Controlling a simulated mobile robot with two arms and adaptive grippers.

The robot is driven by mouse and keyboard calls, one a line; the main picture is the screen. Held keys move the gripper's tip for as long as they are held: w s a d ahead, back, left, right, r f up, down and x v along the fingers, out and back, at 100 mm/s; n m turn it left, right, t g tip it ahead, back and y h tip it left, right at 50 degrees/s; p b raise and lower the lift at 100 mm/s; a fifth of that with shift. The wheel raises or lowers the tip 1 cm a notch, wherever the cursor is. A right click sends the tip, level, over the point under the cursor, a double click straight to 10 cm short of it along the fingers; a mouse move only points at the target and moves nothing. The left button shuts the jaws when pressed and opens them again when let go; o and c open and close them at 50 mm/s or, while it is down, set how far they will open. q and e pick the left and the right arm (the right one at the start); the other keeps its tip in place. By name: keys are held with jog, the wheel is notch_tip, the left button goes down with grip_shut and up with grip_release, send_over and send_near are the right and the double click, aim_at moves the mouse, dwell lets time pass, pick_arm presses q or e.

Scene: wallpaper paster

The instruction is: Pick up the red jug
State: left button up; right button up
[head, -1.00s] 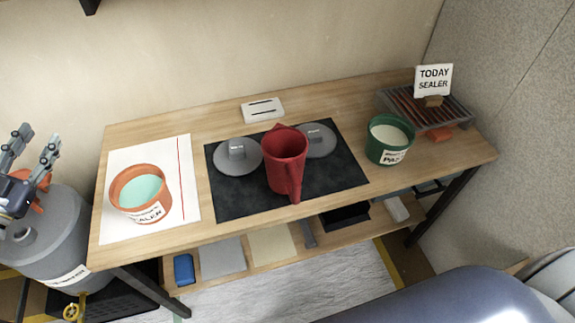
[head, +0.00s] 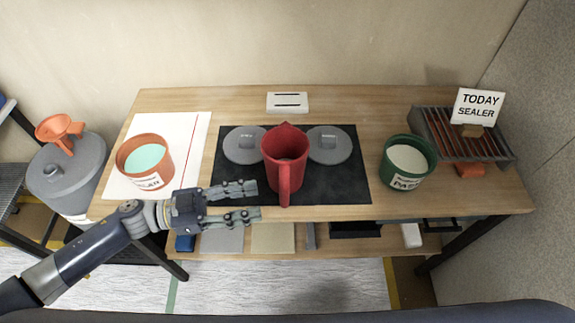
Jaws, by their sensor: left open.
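The red jug (head: 284,150) stands upright on the black mat (head: 335,190) in the middle of the bench. Its handle faces the front, towards me, and its spout points to the back. My left gripper (head: 258,201) is open and empty, to the left of the jug's handle, over the mat's front left part. Its two fingers point right, with a gap to the handle. I cannot tell its exact height over the bench. My right gripper is not in view.
Two grey lids (head: 245,145) (head: 330,145) flank the jug. An orange tub (head: 158,178) stands on white paper at left. A green tub (head: 408,178), a grill rack (head: 440,135) and a "TODAY SEALER" sign (head: 479,105) stand at right. A white slotted block (head: 287,102) lies behind.

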aim_at(285, 173)
pick_arm(q)
jog(key=d, duration=0.2)
jog(key=w+d+p, duration=0.1)
jog(key=d, duration=0.3)
jog(key=shift+w+d+f, duration=0.15)
jog(key=shift+w+d, duration=0.1)
jog(key=shift+d, duration=0.15)
jog(key=shift+a, duration=0.1)
grip_shut()
